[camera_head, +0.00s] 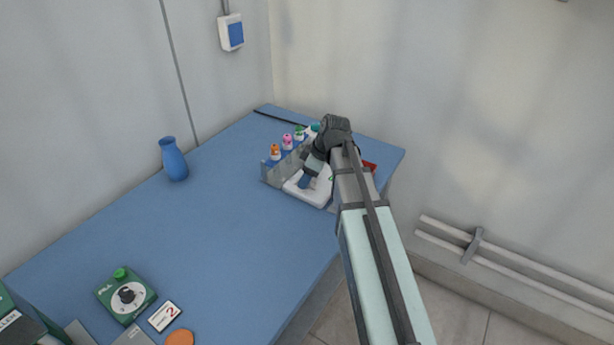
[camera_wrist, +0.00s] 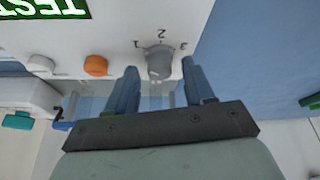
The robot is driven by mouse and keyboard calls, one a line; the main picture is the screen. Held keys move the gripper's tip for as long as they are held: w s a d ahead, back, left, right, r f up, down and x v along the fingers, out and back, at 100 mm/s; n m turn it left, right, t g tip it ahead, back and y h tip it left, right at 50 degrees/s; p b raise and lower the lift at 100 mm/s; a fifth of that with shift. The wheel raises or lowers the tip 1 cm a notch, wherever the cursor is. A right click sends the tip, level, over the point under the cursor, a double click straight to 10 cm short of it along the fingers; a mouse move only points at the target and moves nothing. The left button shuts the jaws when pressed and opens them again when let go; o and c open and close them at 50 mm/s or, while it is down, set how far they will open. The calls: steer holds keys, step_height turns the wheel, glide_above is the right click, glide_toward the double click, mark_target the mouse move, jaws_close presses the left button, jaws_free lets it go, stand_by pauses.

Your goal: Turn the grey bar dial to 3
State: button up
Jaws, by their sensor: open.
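The grey bar dial (camera_wrist: 160,62) sits on a white panel (camera_wrist: 205,18) in the wrist view, below small marks, of which a 2 at its top is clearest. Its bar looks roughly in line with the 2; the exact setting is hard to tell. My gripper (camera_wrist: 160,78) is open, with one finger on each side of the dial; whether either touches it I cannot tell. In the head view my gripper (camera_head: 306,182) points down at a white device (camera_head: 292,189), and the dial itself is hidden there.
An orange button (camera_wrist: 96,66) and a pale knob (camera_wrist: 40,63) are beside the dial. A clear rack (camera_head: 270,174) of colour-capped bottles stands behind the device. A blue vase (camera_head: 173,160), a green box with a black knob (camera_head: 127,294) and a card (camera_head: 165,316) are farther left.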

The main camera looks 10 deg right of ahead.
steer(key=shift+f, duration=0.1)
jaws_close()
stand_by(0.5)
